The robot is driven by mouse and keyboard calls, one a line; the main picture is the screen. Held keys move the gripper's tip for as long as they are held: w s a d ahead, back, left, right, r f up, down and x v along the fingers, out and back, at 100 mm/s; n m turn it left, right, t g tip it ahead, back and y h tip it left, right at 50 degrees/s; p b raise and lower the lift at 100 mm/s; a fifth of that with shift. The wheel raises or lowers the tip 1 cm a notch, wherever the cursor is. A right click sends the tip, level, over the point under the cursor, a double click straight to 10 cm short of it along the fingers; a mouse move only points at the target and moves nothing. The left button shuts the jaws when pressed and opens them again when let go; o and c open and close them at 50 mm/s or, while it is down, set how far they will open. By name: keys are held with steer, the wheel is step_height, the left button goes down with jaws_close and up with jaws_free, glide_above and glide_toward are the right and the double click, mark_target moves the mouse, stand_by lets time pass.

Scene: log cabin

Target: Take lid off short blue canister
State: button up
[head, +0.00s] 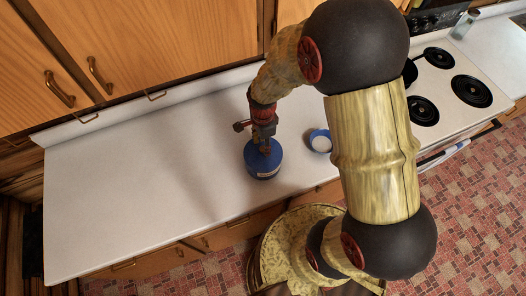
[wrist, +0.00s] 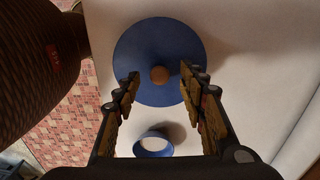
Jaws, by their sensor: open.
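The short blue canister (head: 263,164) stands upright on the white counter. Its round blue lid (wrist: 158,42) with a brown knob (wrist: 160,75) fills the upper middle of the wrist view. The lid sits on the canister. My gripper (head: 265,146) is above the lid in the head view. In the wrist view my gripper (wrist: 160,82) is open, with one finger on each side of the knob and visible gaps between. I cannot tell how far the fingertips are above the lid.
A small blue bowl, white inside (head: 320,141), stands on the counter right of the canister; it also shows in the wrist view (wrist: 153,145). The counter (head: 130,190) is bare to the left. A stove (head: 450,90) with black burners is at the right.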

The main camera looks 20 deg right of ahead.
steer(key=shift+f, duration=0.65)
jaws_close()
